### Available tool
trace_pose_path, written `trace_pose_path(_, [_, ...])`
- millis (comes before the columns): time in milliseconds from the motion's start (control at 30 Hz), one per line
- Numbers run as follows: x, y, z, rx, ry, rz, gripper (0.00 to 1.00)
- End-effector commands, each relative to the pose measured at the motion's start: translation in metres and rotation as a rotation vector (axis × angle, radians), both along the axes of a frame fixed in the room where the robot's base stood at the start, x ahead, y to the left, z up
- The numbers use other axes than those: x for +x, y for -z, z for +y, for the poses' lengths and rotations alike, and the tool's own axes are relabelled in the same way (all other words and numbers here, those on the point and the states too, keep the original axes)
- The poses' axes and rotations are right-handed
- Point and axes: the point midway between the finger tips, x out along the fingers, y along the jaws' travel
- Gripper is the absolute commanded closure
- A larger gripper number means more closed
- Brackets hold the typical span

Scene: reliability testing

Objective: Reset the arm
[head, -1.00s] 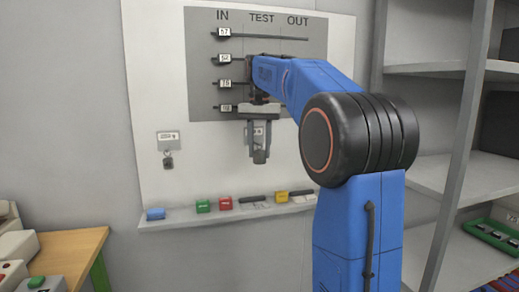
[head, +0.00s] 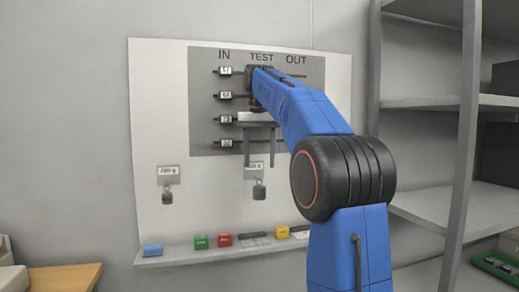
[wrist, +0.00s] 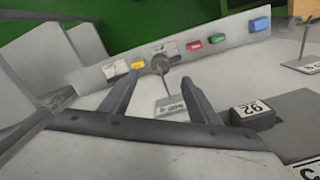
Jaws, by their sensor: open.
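My gripper (head: 260,160) is open and empty in the head view, its two fingers pointing down in front of the white wall board (head: 155,120). Its fingertips are just above a dark hanging weight (head: 259,191), near the label tag (head: 251,165) above that weight. In the wrist view the fingers (wrist: 158,92) are spread apart with nothing between them; a tag and a dark weight (wrist: 160,65) show beyond them. My blue arm covers the right part of the board.
A second weight (head: 167,197) hangs under its tag at the left. The ledge (head: 180,257) holds blue, green, red and yellow blocks. A grey panel (head: 200,130) carries several numbered rods. Grey shelves (head: 440,102) stand at the right. A wooden table (head: 65,277) is at lower left.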

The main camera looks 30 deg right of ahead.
Motion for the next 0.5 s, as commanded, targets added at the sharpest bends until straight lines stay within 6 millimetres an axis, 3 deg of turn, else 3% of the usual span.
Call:
trace_pose_path(200, [0.000,-0.025,0.000,-0.001,0.000,-0.004,0.44])
trace_pose_path(500, [0.000,-0.034,0.000,-0.001,0.000,-0.004,0.44])
